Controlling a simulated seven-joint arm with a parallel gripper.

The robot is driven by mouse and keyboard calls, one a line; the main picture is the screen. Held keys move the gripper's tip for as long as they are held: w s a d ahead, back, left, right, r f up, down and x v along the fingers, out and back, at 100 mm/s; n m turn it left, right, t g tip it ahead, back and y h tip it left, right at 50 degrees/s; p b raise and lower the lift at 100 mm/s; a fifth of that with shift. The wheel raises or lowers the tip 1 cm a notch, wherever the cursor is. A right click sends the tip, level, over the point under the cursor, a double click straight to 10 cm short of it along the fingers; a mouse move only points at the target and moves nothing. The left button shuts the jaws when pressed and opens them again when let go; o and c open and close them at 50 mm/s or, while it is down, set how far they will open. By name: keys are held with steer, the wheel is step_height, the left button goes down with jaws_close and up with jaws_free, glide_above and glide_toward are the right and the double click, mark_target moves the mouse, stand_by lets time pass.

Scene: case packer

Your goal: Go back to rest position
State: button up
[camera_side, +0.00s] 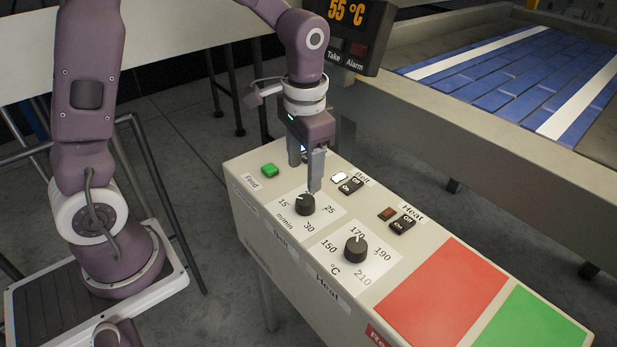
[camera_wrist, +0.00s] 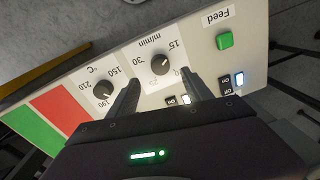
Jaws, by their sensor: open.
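My gripper (camera_side: 307,165) points down over the control panel (camera_side: 240,190), close to the black belt-speed knob (camera_side: 305,204) marked in m/min. In the wrist view my gripper (camera_wrist: 160,92) has its two fingers apart with nothing between them. The speed knob (camera_wrist: 160,65) lies just beyond the fingertips, and I cannot tell whether a finger touches it. The black heat knob (camera_side: 355,249) sits in front and to the right, and also shows in the wrist view (camera_wrist: 103,90).
The panel has a green Feed button (camera_side: 269,170), a Belt switch (camera_side: 350,185), a Heat switch (camera_side: 402,222), a red pad (camera_side: 440,290) and a green pad (camera_side: 535,325). A display (camera_side: 345,28) reading 55 °C stands behind my wrist. A blue belt (camera_side: 520,75) lies at the right.

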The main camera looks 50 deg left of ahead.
steer(key=s+r+n+t, duration=0.1)
steer(key=s+r+t, duration=0.1)
steer(key=s+r, duration=0.4)
steer(key=s+r+n+t, duration=0.1)
steer(key=s+r+t, duration=0.2)
steer(key=s, duration=0.9)
step_height(320, 180, up, 3)
steer(key=shift+s+d+f+h, duration=0.15)
steer(key=shift+d+h, duration=0.2)
steer(key=shift+h, duration=0.05)
